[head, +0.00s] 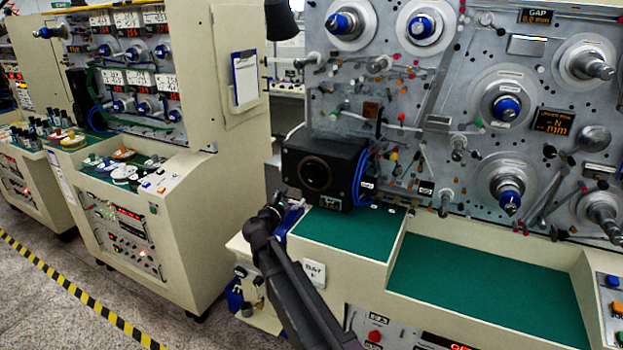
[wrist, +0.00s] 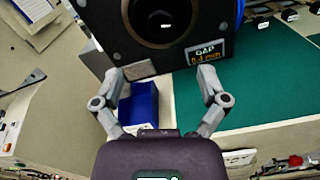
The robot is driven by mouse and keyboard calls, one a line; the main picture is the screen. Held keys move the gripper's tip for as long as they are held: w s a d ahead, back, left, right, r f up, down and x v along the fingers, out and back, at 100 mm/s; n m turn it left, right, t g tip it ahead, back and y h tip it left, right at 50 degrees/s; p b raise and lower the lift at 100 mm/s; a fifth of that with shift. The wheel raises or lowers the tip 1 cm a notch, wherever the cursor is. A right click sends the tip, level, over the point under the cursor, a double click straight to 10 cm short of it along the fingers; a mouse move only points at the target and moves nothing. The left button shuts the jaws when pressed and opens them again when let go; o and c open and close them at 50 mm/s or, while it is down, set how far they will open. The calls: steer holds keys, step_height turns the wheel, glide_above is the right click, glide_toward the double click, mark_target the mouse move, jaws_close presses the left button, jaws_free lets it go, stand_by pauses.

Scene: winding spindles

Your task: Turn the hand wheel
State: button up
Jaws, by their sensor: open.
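No part is plainly marked as the hand wheel. A black box (head: 345,160) stands on the green worktop of the right machine, with a round black part (head: 315,175) on its front face. In the wrist view the box (wrist: 118,45) fills the top middle, and its round part (wrist: 160,22) is cut by the top edge. A small lit display (wrist: 206,52) marked GAP sits at its lower right. My gripper (head: 285,202) is in front of the box's lower left. In the wrist view my gripper (wrist: 161,76) is open and empty, with its fingertips spread below the round part.
A blue bin (wrist: 138,108) lies below the box, between my fingers in the picture. The green worktop (head: 480,285) to the right is clear. Spindles and rollers crowd the grey panel (head: 440,90). Another cream machine (head: 190,230) stands at left, beyond open floor.

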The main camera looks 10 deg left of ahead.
mark_target(309, 179)
steer(key=x, duration=1.3)
steer(key=shift+w, duration=0.3)
steer(key=c, duration=1.1)
steer(key=shift+d, duration=0.3)
steer(key=shift+c, duration=0.2)
steer(key=shift+a, duration=0.2)
